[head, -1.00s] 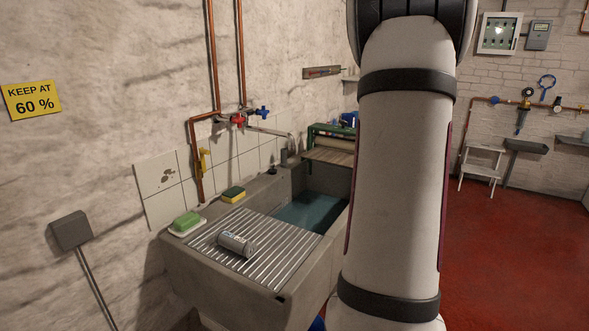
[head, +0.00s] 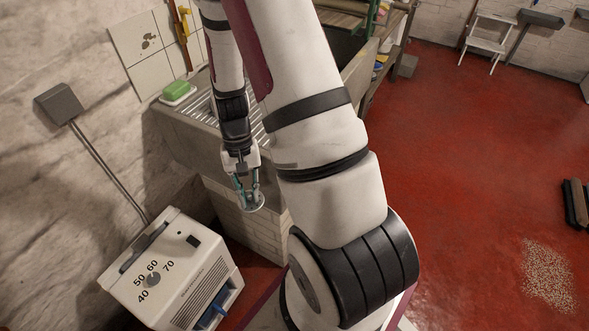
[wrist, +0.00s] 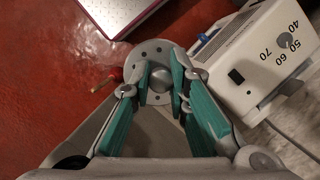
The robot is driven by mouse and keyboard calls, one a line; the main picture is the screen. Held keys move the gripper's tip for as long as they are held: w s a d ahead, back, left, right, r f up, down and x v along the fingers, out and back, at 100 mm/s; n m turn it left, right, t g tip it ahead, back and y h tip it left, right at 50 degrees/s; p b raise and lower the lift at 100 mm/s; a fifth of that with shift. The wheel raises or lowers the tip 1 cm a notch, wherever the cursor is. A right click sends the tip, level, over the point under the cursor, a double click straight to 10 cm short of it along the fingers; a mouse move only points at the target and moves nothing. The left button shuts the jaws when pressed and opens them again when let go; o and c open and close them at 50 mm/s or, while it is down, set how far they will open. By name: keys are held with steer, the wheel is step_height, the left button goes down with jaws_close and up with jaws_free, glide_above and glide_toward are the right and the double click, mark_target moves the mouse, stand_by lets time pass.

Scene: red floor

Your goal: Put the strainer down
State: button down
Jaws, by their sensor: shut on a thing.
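The strainer (head: 254,208) is a small round grey metal disc with holes. It hangs at the end of my gripper (head: 249,196), in front of the sink's brick base and above the floor. In the wrist view the strainer (wrist: 150,47) shows beyond the fingers, with several holes around its rim. My gripper (wrist: 160,82) is shut on a rounded knob at its middle. The fingers and palm hide the near part of the disc.
The stone sink (head: 182,137) stands behind my gripper, with a metal draining grid and green soap (head: 177,90). A white machine with a numbered dial (head: 152,278) stands at lower left, close to the strainer in the wrist view. Open red floor (head: 460,150) lies to the right.

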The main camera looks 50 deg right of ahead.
steer(key=w+a+f+n+g+h, duration=0.1)
steer(key=w+a+f+n+h, duration=0.1)
steer(key=w+a+f+n, duration=0.5)
steer(key=w+a, duration=0.3)
steer(key=a, duration=0.1)
steer(key=shift+f+n, duration=0.4)
steer(key=shift+w, duration=0.1)
